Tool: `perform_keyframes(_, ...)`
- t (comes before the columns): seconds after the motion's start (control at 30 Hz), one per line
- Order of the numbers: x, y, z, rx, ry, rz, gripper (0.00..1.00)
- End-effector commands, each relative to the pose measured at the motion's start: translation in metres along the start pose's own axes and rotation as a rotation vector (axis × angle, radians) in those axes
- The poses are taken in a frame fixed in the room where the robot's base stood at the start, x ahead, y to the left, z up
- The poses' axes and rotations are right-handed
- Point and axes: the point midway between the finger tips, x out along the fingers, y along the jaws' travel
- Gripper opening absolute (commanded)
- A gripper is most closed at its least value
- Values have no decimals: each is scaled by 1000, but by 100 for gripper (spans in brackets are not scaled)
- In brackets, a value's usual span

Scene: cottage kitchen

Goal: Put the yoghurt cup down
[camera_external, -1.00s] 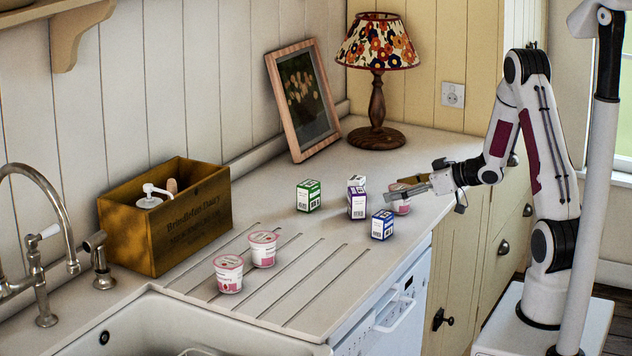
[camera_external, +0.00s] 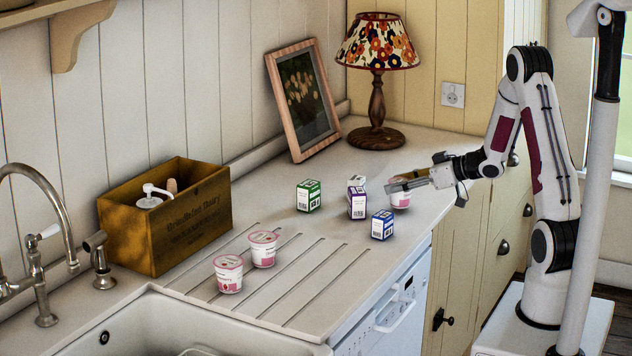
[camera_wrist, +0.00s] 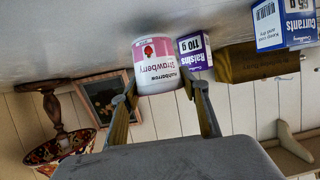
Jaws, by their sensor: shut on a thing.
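A white and pink strawberry yoghurt cup (camera_external: 401,198) is between the fingers of my gripper (camera_external: 404,184) at the right side of the counter. In the wrist view the same cup (camera_wrist: 157,68) is held between the two fingertips (camera_wrist: 160,88), its label facing the camera. My gripper is shut on it. In the outside view the fingers partly cover the cup. I cannot tell whether its base touches the counter. Two similar cups, a front one (camera_external: 228,276) and a rear one (camera_external: 263,250), stand upright on the grooved drainer.
A purple raisins box (camera_external: 356,204), a blue currants box (camera_external: 381,226) and a green box (camera_external: 309,197) stand close by on the counter (camera_external: 330,230). A wooden crate (camera_external: 190,228), a picture frame (camera_external: 303,105) and a lamp (camera_external: 376,110) stand at the back.

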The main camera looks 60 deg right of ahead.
Motion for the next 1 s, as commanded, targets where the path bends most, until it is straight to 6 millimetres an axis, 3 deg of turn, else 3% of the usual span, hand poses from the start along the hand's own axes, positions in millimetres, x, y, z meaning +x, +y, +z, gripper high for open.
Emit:
perform_keyframes(0.6,-28,1,-68,-2,3,1,16)
perform_keyframes(1.0,-32,0,-77,0,1,1,16)
